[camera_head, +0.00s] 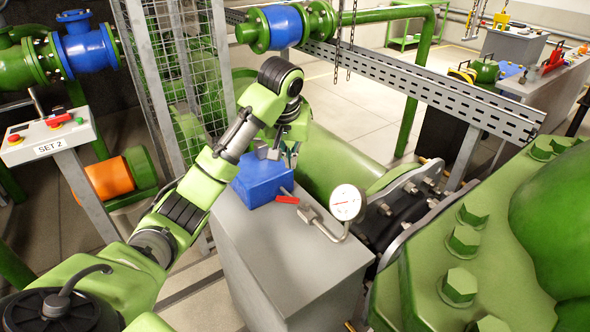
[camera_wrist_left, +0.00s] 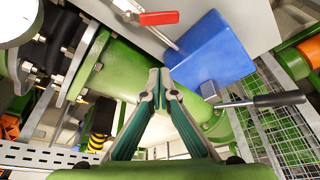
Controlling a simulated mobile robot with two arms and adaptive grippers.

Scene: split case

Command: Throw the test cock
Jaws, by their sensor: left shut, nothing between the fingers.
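A small cock with a red handle (camera_head: 287,198) sits on the grey cabinet top, between a blue box (camera_head: 258,184) and a white-faced gauge. The red handle (camera_wrist_left: 159,18) also shows at the top of the wrist view, on a thin metal stem beside the blue box (camera_wrist_left: 212,52). My left gripper (camera_head: 289,158) is above and behind the blue box, apart from the red handle. In the wrist view its fingertips (camera_wrist_left: 160,76) meet with nothing between them. A lever with a black grip (camera_wrist_left: 268,101) sticks out beside the blue box. My right gripper is not in view.
The gauge (camera_head: 346,202) stands on a bent pipe at the right edge of the grey cabinet (camera_head: 275,250). A large green flanged pipe (camera_head: 340,165) runs behind it. A wire mesh guard (camera_head: 175,75) stands left of my arm. The front cabinet top is clear.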

